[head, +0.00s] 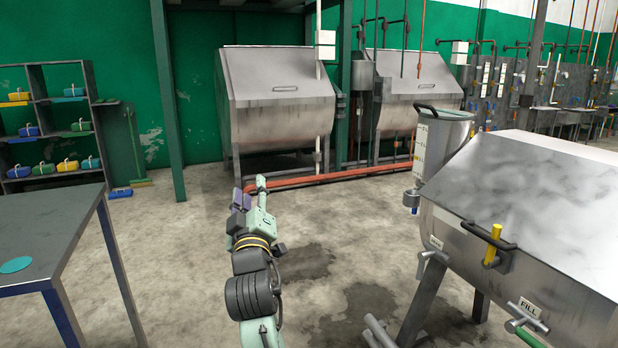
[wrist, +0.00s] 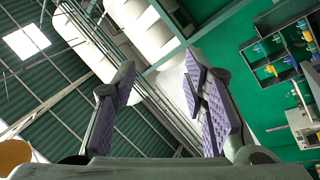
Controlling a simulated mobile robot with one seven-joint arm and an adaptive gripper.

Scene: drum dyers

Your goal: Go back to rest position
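My gripper (head: 250,193) is raised in front of me near the middle of the head view, pointing upward and away over the concrete floor. In the wrist view its two purple-padded fingers (wrist: 160,72) stand apart with nothing between them. The wrist camera looks up at the roof, so the picture there is tilted. My gripper appears clear of the table and the drums.
A steel drum (head: 540,200) with a yellow-gripped handle (head: 494,245) stands close on the right. A grey table (head: 45,225) with a teal disc (head: 16,265) is at left. Two steel drums (head: 280,100) (head: 415,90) and a shelf (head: 45,125) stand behind. Floor between is open.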

